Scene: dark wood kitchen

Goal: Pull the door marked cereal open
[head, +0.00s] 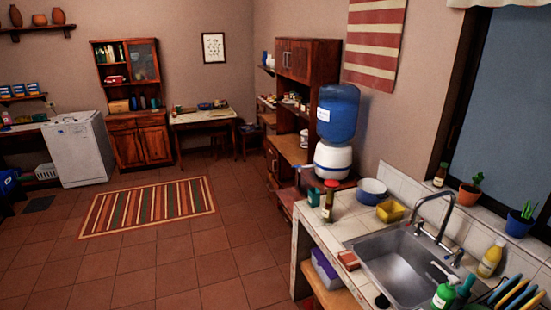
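No label reading "cereal" can be made out from here. A tall wooden hutch (126,118) stands against the back wall, with a glass upper door (143,62) and a pair of lower wooden doors (141,146); these look shut. A second wooden cabinet (322,62) on the right wall has upper doors (292,59) that look shut. Any marks on these doors are too small to read. Neither of my grippers is in view.
A striped rug (150,205) lies on the open tiled floor (195,268). A tiled counter (345,222) with a sink (405,268) fills the right foreground. A blue water jug dispenser (338,112) partly covers the right cabinet. A white appliance (80,150) stands left of the hutch.

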